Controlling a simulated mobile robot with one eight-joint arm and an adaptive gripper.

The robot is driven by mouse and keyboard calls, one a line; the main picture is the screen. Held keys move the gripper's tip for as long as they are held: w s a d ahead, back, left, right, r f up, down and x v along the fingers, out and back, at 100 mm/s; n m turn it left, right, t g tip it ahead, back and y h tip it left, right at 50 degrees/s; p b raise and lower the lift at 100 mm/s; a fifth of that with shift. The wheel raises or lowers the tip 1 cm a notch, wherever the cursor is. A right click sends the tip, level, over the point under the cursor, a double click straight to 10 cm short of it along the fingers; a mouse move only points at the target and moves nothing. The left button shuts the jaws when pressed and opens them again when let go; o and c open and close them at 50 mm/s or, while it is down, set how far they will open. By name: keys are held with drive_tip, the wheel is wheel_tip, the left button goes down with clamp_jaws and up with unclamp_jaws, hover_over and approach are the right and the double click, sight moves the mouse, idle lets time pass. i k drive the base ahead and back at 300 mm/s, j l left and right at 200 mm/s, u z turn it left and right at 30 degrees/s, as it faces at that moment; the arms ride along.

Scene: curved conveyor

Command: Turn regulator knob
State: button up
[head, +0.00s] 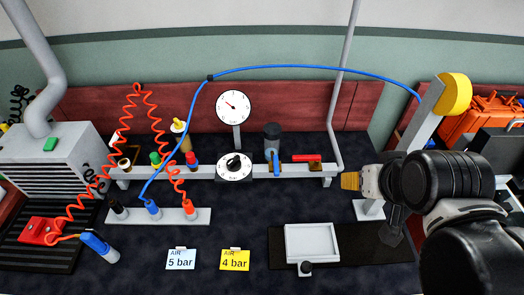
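The regulator knob (233,161) is a small black knob on a white round dial (234,175), mounted on the front of the grey rail (310,172).
A red lever (307,158) and a blue lever (276,162) sit on the rail between knob and gripper. A blue hose (300,68) arches above. Cards reading 5 bar (181,260) and 4 bar (235,260) lie in front. A white tray (312,243) stands front right.

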sight(234, 165)
drive_tip(key=j+u, duration=0.1)
drive_tip(key=u, duration=0.3)
drive_tip(key=j+u, duration=0.15)
drive_tip(key=u, duration=0.2)
drive_tip(key=j+u, duration=0.1)
drive_tip(key=u, duration=0.3)
drive_tip(key=k+j, duration=0.05)
